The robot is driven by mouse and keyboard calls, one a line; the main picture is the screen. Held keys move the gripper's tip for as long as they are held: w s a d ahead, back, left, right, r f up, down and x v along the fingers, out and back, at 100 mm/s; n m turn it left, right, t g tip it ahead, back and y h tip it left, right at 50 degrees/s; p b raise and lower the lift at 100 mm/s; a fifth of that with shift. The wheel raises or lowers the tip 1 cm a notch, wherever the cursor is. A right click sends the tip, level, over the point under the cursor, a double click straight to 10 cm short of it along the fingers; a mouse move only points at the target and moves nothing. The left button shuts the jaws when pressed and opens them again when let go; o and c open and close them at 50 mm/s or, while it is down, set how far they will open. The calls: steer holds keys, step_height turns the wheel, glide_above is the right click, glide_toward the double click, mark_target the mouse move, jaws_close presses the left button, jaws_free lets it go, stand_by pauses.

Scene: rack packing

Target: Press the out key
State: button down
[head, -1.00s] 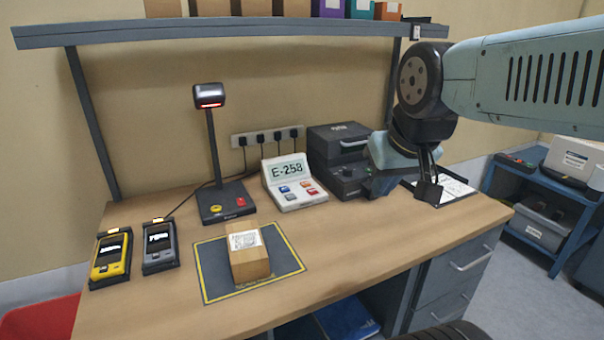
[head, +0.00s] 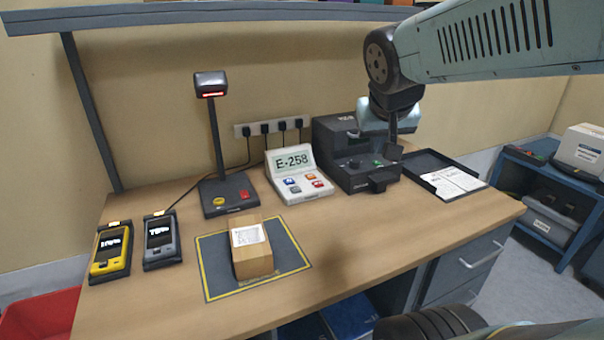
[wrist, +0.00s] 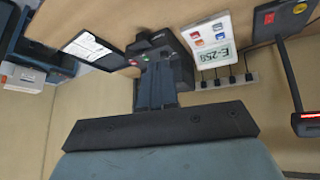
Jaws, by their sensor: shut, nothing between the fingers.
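The white key console (head: 297,173) stands at the back of the bench, its screen reading E-258. Below the screen are a blue key, a red key and paler ones; their labels are too small to read, so I cannot tell which is the out key. It also shows upside down in the wrist view (wrist: 211,42). My gripper (head: 393,153) is shut and empty, to the right of the console and in front of or above the black printer-like machine (head: 345,140). In the wrist view my gripper's fingers (wrist: 157,66) point toward that machine, with the console beside them.
A scanner stand (head: 212,140) rises left of the console. A cardboard box (head: 252,258) sits on the dark mat (head: 218,290) in front. Yellow (head: 110,262) and grey (head: 162,250) handhelds lie at left. A black tray (head: 425,162) with paper is at right. An overhead shelf (head: 200,14) spans the back.

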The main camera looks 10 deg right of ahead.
steer(key=w+d+m+t+h, duration=0.2)
steer(key=w+d, duration=0.1)
steer(key=w, duration=1.1)
steer(key=m+y, duration=0.1)
steer(key=y, duration=0.6)
glide_above(313, 176)
step_height(313, 176, down, 14)
steer(key=f, duration=0.1)
steer(key=shift+s+a+r, duration=0.1)
steer(key=shift+r, duration=0.15)
steer(key=shift+a+f, duration=0.1)
steer(key=shift+f, duration=4.25)
steer(key=shift+f, duration=0.2)
